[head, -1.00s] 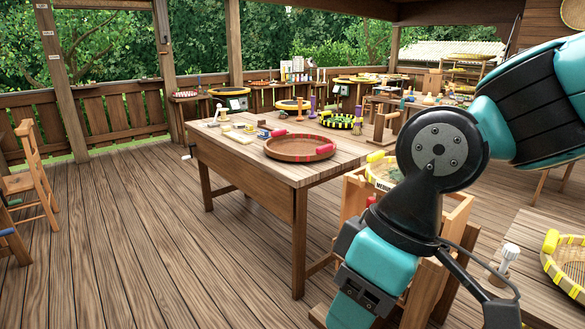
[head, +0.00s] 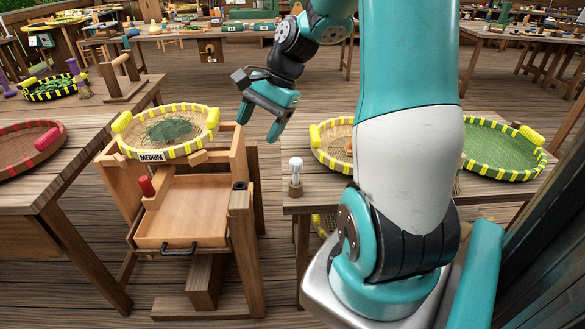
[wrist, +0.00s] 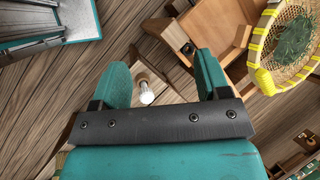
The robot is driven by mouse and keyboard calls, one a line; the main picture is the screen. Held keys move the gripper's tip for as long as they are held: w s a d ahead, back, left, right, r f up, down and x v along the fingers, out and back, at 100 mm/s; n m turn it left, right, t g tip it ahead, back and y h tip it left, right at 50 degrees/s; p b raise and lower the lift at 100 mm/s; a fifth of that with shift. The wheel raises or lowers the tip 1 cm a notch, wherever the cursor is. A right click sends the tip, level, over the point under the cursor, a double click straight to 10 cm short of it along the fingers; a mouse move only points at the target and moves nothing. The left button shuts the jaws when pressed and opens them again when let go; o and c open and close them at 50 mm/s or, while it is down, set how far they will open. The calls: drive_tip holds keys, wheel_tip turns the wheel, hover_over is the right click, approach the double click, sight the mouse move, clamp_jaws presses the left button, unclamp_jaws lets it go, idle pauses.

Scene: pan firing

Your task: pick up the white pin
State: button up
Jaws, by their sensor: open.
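The white pin (head: 296,171) stands upright in a small wooden block (head: 295,189) at the left edge of the right-hand table (head: 322,203). In the wrist view the white pin (wrist: 147,94) shows between my two teal fingers, nearer the left one. My gripper (head: 281,118) is open and empty. In the head view it hangs above and beyond the pin, apart from it. In the wrist view my gripper (wrist: 161,62) has clear space between its fingers.
A wooden stand (head: 241,215) left of the pin carries a yellow-rimmed pan (head: 203,141) labelled MEDIUM, a red pin (head: 146,187) and a post with a dark hole (head: 239,186). Yellow-rimmed pans (head: 505,150) sit on the right table. Floor shows between stand and table.

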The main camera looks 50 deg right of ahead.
drive_tip(key=s+d+f+m+t, duration=0.1)
drive_tip(key=s+d+m, duration=0.1)
drive_tip(key=d+m, duration=0.3)
drive_tip(key=s+d+f+m, duration=0.1)
drive_tip(key=d+f+m, duration=0.1)
drive_tip(key=d, duration=0.5)
drive_tip(key=m+t, duration=0.1)
drive_tip(key=m, duration=0.4)
approach(292, 169)
drive_tip(key=f, duration=0.1)
drive_tip(key=w+f, duration=0.1)
drive_tip(key=w+f+p, duration=0.1)
drive_tip(key=f, duration=0.1)
drive_tip(key=shift+a+f, duration=0.1)
drive_tip(key=shift+a, duration=0.25)
drive_tip(key=shift+h, duration=0.3)
drive_tip(key=shift+p+x, duration=0.75)
drive_tip(key=shift+x, duration=2.35)
drive_tip(key=shift+w, duration=0.15)
drive_tip(key=c, duration=1)
